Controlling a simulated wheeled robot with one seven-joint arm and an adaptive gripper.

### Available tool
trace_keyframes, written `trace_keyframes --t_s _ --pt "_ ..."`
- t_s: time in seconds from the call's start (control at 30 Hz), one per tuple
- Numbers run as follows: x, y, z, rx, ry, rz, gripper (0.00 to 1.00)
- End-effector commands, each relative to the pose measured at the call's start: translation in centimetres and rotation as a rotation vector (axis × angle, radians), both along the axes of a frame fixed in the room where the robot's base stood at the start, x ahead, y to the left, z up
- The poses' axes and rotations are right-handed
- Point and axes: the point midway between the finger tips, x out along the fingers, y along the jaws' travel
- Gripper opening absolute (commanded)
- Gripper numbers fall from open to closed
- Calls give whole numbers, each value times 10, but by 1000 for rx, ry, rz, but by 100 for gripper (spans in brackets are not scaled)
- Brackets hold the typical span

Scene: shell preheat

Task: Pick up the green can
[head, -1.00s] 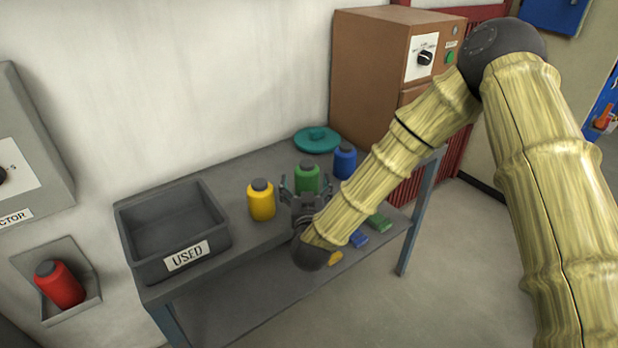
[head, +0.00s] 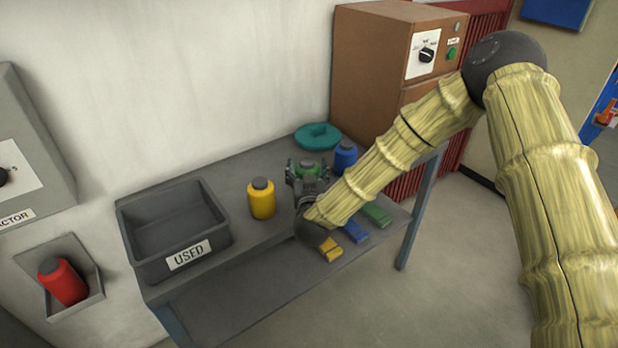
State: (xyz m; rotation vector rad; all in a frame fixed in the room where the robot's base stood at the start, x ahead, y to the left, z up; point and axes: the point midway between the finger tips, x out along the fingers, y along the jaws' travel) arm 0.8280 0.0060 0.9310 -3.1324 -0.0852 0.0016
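The green can (head: 309,169) stands on the grey bench between the yellow can and the blue can; only its upper part with the dark cap shows, and its lower body is hidden behind my gripper. My gripper (head: 307,171) is at the can, with one finger on its left side and one on its right. The view is too small to tell whether the fingers touch or press the can. The can looks upright.
A yellow can (head: 261,199) stands left of my gripper and a blue can (head: 345,156) close on the right. A grey bin marked USED (head: 222,245) stands on the left of the bench (head: 245,172). Coloured blocks (head: 354,231) are low at the front.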

Motion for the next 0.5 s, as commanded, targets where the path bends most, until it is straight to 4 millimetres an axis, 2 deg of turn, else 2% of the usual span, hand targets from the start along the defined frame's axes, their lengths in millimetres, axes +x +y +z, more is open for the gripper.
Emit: trace_keyframes --t_s 0.03,0.2,0.5 --pt "0 0 0 0 0 0 59" --pt "0 0 0 0 0 0 28" --pt "0 0 2 0 -2 0 26"
